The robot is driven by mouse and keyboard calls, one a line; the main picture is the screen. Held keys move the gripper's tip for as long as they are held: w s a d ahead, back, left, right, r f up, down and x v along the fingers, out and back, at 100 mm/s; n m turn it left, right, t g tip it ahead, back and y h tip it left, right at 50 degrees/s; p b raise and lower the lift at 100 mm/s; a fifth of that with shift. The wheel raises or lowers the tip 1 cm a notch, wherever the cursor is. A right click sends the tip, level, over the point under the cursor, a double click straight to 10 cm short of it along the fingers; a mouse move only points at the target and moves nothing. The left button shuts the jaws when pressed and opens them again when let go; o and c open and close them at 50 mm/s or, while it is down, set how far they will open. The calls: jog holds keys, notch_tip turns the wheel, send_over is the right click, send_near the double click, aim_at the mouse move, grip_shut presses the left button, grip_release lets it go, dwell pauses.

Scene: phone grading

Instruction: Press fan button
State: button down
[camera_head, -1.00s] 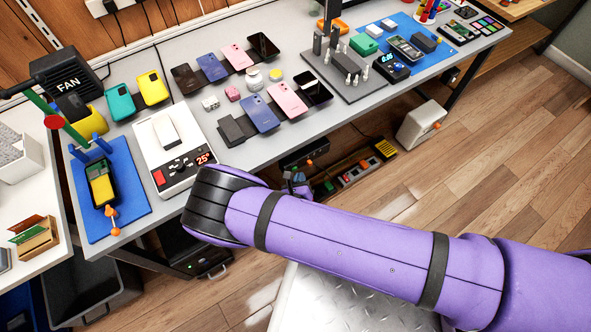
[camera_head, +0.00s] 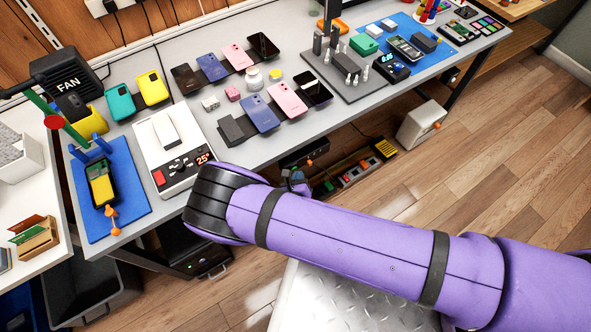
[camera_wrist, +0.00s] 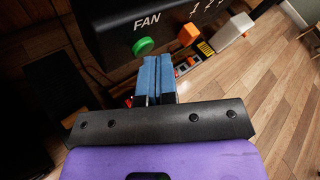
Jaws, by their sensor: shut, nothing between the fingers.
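In the wrist view a black box marked FAN (camera_wrist: 115,30) has a round green button (camera_wrist: 143,46) on its front. My gripper (camera_wrist: 155,65) is shut, its blue fingers side by side and empty. The fingertips appear just below and to the right of the green button; I cannot tell whether they touch the box. In the head view my gripper (camera_head: 298,184) is mostly hidden behind my arm, below the bench's front edge. A black fan (camera_head: 65,80) marked FAN stands at the back left of the bench.
The grey bench (camera_head: 270,150) holds several phones, a white tester (camera_head: 172,148) and a blue mat (camera_head: 125,190). Under it are a power strip (camera_head: 352,172) and a white box (camera_head: 422,124). An orange knob (camera_wrist: 188,35) sits right of the green button. Open floor lies to the right.

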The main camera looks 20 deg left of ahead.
jog(key=shift+d, duration=0.1)
jog(key=shift+s+d, duration=0.6)
